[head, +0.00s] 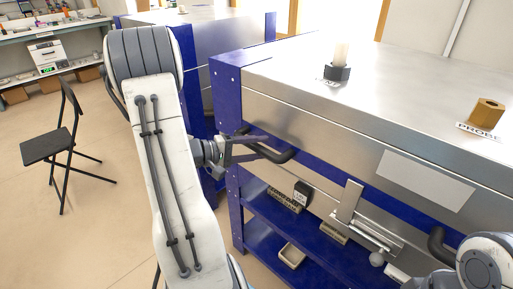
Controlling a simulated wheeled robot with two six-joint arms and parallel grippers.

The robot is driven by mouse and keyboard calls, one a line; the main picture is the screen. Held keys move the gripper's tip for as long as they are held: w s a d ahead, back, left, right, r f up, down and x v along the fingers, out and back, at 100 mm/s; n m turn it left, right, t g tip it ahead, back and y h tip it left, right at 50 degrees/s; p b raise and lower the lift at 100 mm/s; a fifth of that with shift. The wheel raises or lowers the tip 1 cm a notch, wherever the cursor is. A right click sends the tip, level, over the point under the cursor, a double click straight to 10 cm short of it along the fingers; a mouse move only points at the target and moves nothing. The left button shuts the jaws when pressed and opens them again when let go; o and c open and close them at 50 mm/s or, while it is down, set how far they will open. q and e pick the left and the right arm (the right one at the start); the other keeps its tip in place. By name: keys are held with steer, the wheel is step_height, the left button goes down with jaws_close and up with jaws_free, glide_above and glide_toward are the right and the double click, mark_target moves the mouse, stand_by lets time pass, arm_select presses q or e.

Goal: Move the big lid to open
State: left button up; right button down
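The big lid (306,118) is the broad brushed-steel top of the blue-framed kiln, and it lies level and closed. A black handle (284,156) sticks out from its front at the left. A second black handle (437,243) shows at the lower right. My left gripper (250,146) is at the left handle, its fingers overlapping the bar. The picture does not show clearly whether they are closed on it. My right arm (487,262) shows only in part at the lower right corner, near the second handle; its gripper is not visible.
On the lid stand a dark block with a pale cylinder (339,64) and a brass piece (486,114) by a "PROBE" label. Below is a blue shelf (262,222) with small trays. Another kiln (222,45) stands behind. A black folding chair (50,145) stands left on open floor.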

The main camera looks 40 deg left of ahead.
arm_select(q)
jaws_close()
stand_by(1.2)
